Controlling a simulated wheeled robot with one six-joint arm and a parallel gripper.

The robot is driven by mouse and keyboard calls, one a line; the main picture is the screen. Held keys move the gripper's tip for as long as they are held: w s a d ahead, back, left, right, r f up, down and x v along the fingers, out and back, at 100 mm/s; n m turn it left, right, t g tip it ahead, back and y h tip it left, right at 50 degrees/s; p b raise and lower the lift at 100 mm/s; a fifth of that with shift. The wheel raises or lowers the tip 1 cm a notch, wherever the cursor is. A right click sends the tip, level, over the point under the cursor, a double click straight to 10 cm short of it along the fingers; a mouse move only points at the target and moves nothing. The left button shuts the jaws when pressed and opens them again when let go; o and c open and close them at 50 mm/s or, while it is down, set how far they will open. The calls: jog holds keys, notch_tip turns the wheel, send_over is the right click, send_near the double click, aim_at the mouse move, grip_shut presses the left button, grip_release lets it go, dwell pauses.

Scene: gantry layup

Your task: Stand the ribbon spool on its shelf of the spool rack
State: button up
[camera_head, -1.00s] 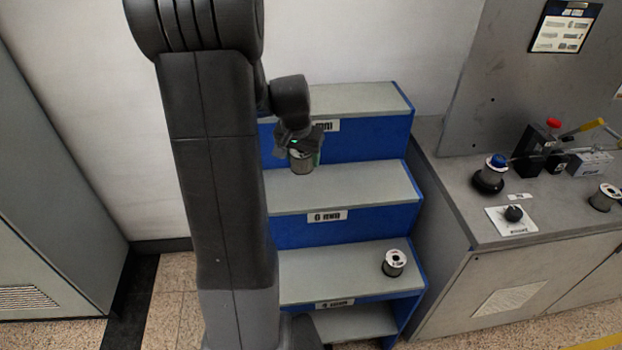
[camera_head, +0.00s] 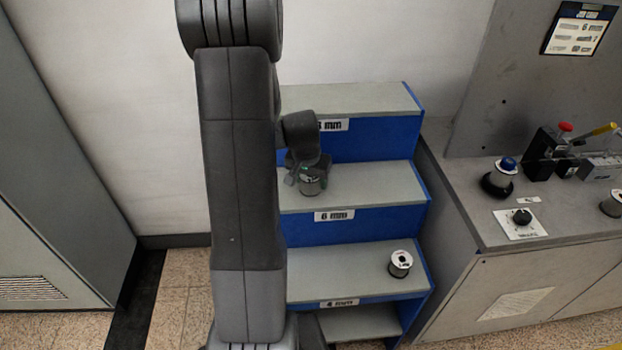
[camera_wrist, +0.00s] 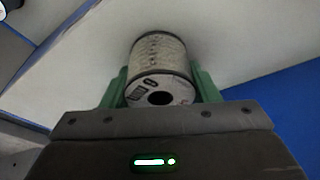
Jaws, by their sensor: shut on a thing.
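The ribbon spool (camera_head: 312,183) is a small grey spool with pale flanges. My gripper (camera_head: 306,170) is shut on it, over the left part of the shelf labelled 6 mm (camera_head: 380,188). In the wrist view the spool (camera_wrist: 158,70) sits between the green fingers of my gripper (camera_wrist: 160,88), its holed flange facing the camera. The spool is at or just above the shelf surface; I cannot tell whether it touches. The spool rack (camera_head: 415,215) is a blue stepped rack with grey shelves.
Another spool (camera_head: 400,263) stands on the shelf labelled 4 mm, near its right end. A grey bench (camera_head: 470,215) with a knob, a blue-topped device and tools stands at the right. The right part of the 6 mm shelf is clear.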

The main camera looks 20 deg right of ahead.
aim_at(307, 181)
jog(key=o, duration=1.3)
jog(key=shift+r, duration=0.4)
jog(key=v, duration=1.1)
jog(key=shift+s+a+r, duration=0.1)
jog(key=shift+s+r, duration=0.1)
